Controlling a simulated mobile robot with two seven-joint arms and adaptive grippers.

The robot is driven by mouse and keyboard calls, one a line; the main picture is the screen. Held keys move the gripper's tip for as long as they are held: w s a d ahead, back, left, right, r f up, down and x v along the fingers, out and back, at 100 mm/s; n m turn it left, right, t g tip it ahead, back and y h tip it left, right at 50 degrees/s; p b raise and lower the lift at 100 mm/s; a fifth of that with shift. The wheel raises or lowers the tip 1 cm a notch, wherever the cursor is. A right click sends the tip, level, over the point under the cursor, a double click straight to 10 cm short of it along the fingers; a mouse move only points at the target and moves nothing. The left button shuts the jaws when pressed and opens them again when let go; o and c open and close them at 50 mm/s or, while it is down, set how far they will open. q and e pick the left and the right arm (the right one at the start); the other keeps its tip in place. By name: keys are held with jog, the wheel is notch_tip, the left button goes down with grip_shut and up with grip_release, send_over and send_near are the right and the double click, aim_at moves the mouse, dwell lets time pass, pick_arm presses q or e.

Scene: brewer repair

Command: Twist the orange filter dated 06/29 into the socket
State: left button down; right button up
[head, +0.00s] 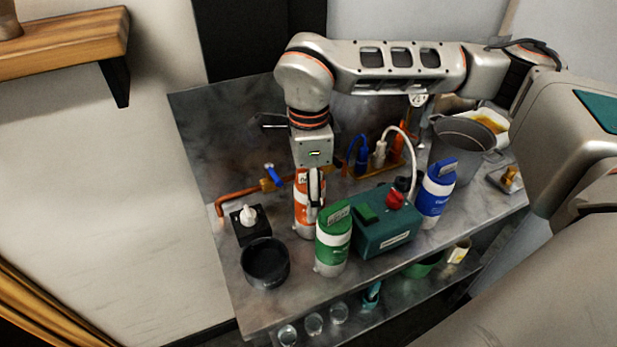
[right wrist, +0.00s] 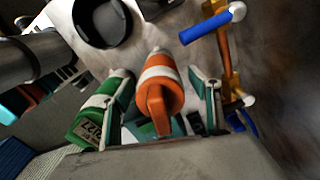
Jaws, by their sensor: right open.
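The orange and white filter (head: 303,222) stands upright on the metal counter, left of the green filter. My right gripper (head: 312,188) is above it, pointing down. In the right wrist view the orange filter (right wrist: 160,85) lies between the two spread fingers of the open gripper (right wrist: 163,98). No date on it can be read. A green filter (head: 332,240) stands beside it, and in the right wrist view its label shows near the left finger. A blue filter (head: 437,195) stands farther right. I cannot tell for sure which part is the socket. My left gripper is not in view.
A teal box (head: 388,236) with a red knob stands behind the green filter. A black bowl (head: 265,264) and a black block with a white top (head: 250,222) are at left. A copper pipe with a blue-handled valve (head: 272,177) and a grey pot (head: 455,152) are behind.

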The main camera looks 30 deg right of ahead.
jog(key=shift+f, duration=0.55)
jog(key=c, duration=1.5)
jog(key=o, duration=0.5)
jog(key=shift+c, duration=0.9)
jog(key=shift+r+p, duration=0.3)
jog(key=shift+r, duration=0.15)
jog(key=shift+r+p, duration=1.4)
jog(key=shift+r, duration=0.7)
